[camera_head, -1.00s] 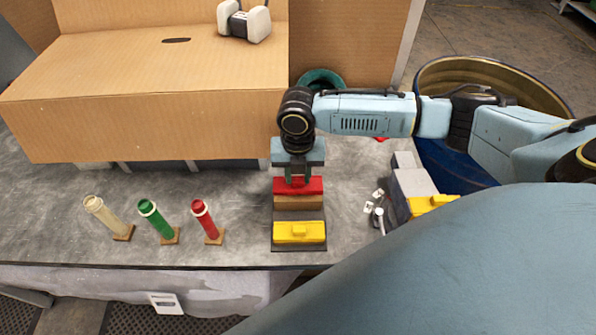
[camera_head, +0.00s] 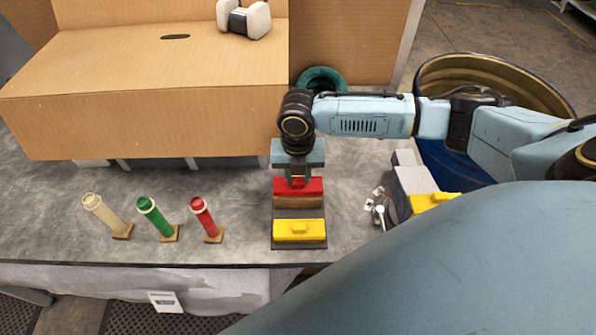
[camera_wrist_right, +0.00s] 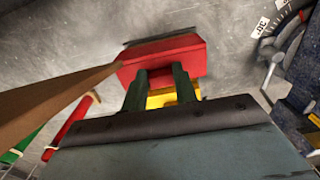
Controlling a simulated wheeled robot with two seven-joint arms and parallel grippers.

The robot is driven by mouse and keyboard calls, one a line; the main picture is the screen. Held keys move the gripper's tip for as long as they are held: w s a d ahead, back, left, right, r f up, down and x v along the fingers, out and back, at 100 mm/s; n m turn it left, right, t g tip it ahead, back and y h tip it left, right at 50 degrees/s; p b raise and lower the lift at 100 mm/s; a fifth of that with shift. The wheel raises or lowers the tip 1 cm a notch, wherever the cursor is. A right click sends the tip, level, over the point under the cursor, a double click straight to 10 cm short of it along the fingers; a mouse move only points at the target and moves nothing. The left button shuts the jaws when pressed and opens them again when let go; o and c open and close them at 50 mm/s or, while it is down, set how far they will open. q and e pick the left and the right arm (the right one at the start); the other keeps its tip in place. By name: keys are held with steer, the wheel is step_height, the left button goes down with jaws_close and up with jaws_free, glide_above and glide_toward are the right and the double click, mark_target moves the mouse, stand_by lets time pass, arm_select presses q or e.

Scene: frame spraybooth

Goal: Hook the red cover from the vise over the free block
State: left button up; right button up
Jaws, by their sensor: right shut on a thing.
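The red cover (camera_head: 298,186) is gripped by my right gripper (camera_head: 298,180), fingers pointing down. It is right above the free block (camera_head: 298,202), whose brown front face shows below the cover's front edge. I cannot tell whether the cover is fully seated on it. In the right wrist view the red cover (camera_wrist_right: 165,58) sits at the fingertips. A yellow cover (camera_head: 299,230) lies on the near part of the same dark base plate (camera_head: 284,246). The grey vise (camera_head: 414,181) stands to the right, with a yellow piece at its near end. My left gripper is out of view.
Cream (camera_head: 106,214), green (camera_head: 155,217) and red (camera_head: 205,217) tubes lean on small wooden stands at the left. A large cardboard booth (camera_head: 150,120) stands behind. A blue drum (camera_head: 430,150) is at the right. The counter between tubes and base plate is clear.

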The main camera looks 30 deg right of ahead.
mark_target(298, 183)
steer(key=shift+f+b, duration=0.7)
steer(key=shift+f, duration=1.05)
steer(key=o, duration=1.1)
steer(key=shift+c, duration=0.2)
steer(key=shift+r, duration=0.15)
step_height(298, 183, up, 13)
